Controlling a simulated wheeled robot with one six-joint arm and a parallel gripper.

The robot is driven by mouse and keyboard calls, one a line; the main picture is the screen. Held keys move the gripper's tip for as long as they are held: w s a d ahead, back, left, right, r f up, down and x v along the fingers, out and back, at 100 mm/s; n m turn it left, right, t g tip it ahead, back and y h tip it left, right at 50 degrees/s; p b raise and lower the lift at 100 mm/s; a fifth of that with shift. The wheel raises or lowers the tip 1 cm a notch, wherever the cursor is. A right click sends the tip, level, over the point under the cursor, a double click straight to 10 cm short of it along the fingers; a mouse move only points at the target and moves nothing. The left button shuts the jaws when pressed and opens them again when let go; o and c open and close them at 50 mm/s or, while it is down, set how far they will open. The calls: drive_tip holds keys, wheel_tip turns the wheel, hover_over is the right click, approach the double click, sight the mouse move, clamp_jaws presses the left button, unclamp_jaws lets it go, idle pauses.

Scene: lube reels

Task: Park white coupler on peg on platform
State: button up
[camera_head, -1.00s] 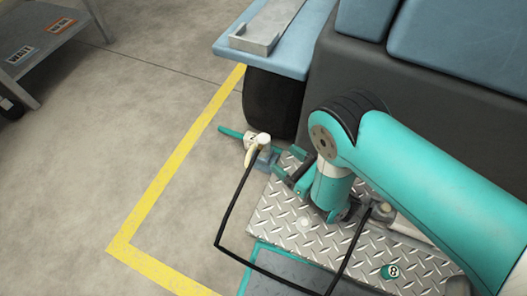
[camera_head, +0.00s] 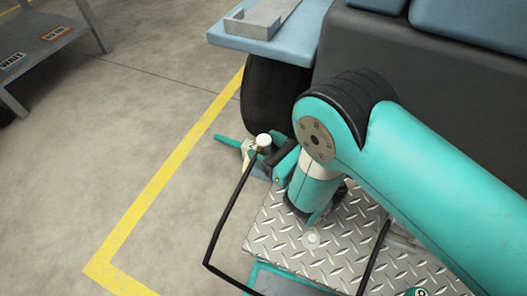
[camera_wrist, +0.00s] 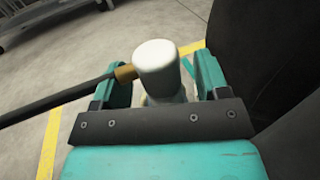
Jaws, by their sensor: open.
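In the wrist view the coupler's white rounded top (camera_wrist: 156,56) is between the two teal fingers of my gripper (camera_wrist: 163,84). In the head view my gripper (camera_head: 276,160) reaches the coupler from the right. Its jaws are open around the coupler, and I cannot tell whether either finger touches it. A small pale round spot (camera_head: 312,239) shows on the platform; I cannot tell whether it is the peg.
A dark tyre (camera_head: 272,104) under a blue ledge (camera_head: 262,43) stands just behind the coupler. A teal handle (camera_head: 228,141) sticks out left. The hose (camera_head: 228,218) loops along the platform's left side.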

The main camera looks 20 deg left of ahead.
drive_tip(key=shift+w+a+r, duration=0.1)
drive_tip(key=shift+a, duration=0.2)
drive_tip(key=shift+c, duration=0.2)
drive_tip(key=c, duration=1.1)
